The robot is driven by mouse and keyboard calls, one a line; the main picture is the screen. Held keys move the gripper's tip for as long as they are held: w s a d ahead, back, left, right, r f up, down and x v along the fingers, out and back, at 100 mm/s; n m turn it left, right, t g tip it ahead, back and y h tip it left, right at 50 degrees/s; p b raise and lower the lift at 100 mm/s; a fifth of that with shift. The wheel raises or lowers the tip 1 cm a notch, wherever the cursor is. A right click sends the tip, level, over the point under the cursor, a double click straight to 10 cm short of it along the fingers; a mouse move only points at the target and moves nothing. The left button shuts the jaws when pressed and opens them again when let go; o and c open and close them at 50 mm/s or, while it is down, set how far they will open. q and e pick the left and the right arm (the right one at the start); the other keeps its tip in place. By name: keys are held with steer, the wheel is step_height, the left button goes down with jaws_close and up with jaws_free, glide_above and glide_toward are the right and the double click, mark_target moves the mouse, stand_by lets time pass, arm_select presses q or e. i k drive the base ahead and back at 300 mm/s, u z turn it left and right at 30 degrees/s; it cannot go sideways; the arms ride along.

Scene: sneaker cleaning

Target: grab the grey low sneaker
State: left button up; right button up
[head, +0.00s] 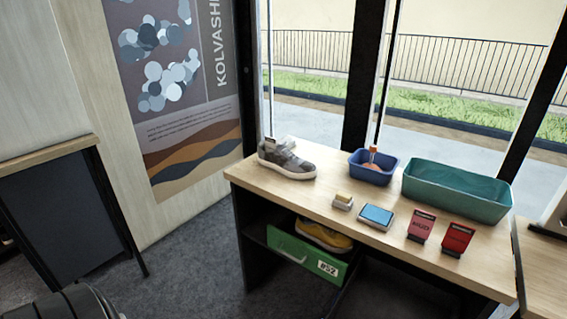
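The grey low sneaker (287,160) stands upright on the left end of the wooden bench top, near its back left corner. It has a white sole, and its toe points to the right. Nothing touches it from above. Neither of my grippers shows in the head view.
Below, a green box (300,255) holds a yellow shoe (324,236).

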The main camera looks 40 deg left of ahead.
mark_target(282, 161)
steer(key=u, duration=2.25)
steer(key=i, duration=1.25)
steer(key=z, duration=2.3)
